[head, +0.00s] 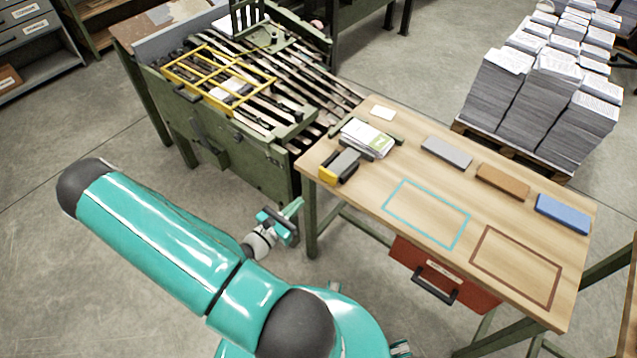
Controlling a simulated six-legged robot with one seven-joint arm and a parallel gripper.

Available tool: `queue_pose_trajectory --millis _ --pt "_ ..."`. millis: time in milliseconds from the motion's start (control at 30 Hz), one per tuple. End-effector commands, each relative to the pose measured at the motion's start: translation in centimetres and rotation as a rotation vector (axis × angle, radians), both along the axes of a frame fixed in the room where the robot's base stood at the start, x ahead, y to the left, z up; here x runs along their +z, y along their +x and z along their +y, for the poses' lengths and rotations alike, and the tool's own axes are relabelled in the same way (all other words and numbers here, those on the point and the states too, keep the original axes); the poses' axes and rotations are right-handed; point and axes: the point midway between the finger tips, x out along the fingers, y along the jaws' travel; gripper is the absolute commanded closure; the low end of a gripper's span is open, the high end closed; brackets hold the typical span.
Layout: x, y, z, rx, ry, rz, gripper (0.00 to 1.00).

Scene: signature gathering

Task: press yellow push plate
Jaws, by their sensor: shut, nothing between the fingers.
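A small dark block with a yellow face (328,175) sits at the left edge of the wooden table; this yellow face looks like the push plate, though it is small in view. A yellow barred frame (205,95) lies on top of the green machine to the left. My gripper (293,212) is to the left of the table and in front of the machine's side, apart from the yellow face, with nothing seen in it. The fingers are small and seem closed together.
The wooden table (400,170) carries a paper stack (367,138), grey (447,152), brown (502,181) and blue (563,213) blocks, and two outlined rectangles. A red drawer (440,275) hangs below. Paper piles (545,95) stand behind. Floor at left is clear.

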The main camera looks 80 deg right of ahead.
Motion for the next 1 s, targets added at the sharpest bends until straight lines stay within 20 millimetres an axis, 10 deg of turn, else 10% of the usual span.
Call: queue_pose_trajectory --millis 500,1000 --pt "0.0 -3.8 -8.7 -0.002 -0.002 -0.001 1.00" --pt "0.0 -4.2 -9.8 0.000 0.000 -0.001 1.00"
